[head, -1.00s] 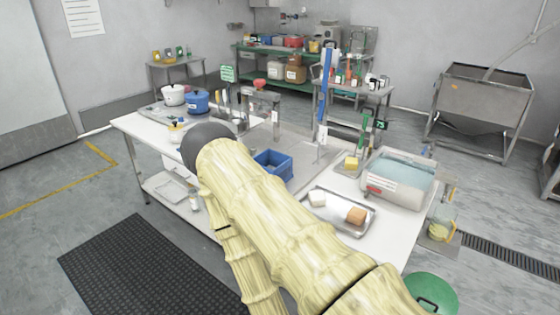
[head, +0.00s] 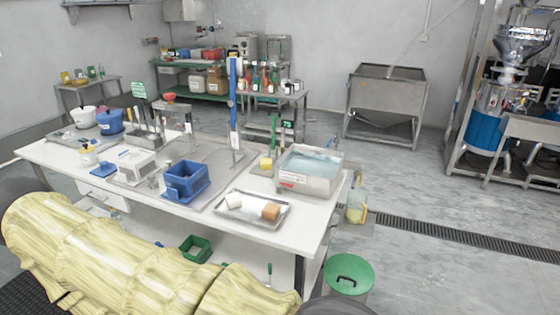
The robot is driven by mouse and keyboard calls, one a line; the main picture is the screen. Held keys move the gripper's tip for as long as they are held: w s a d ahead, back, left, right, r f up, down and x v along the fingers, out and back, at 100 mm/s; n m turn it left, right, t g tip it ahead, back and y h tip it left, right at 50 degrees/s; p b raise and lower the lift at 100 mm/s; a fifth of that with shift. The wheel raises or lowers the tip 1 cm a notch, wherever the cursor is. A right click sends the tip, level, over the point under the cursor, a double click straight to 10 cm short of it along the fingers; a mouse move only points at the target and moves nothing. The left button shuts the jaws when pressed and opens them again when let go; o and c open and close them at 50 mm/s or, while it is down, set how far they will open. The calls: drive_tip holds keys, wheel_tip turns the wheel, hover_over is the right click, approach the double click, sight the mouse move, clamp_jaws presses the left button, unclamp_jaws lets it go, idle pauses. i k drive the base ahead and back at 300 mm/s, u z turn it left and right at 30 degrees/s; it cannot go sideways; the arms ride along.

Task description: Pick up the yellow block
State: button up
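A small yellow block (head: 266,163) stands on the white worktable (head: 311,231), just left of the clear basin of bluish liquid (head: 312,168). It looks upright, and it is too small to tell exactly what it rests on. Nothing covers it from the front. My pale yellow arm crosses the lower left of the head view, well to the left of and nearer than the block. My gripper is outside the picture, so its opening cannot be seen.
A metal tray (head: 228,211) in front holds a cream block (head: 233,201) and an orange-brown block (head: 271,212). A blue bin (head: 187,181) stands left of it. A tall blue post (head: 233,95) rises behind. A green-lidded bin (head: 348,273) stands on the floor at right.

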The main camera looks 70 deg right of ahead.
sight(265, 163)
drive_tip(key=u, duration=0.15)
drive_tip(key=k, duration=0.65)
drive_tip(key=z, duration=1.65)
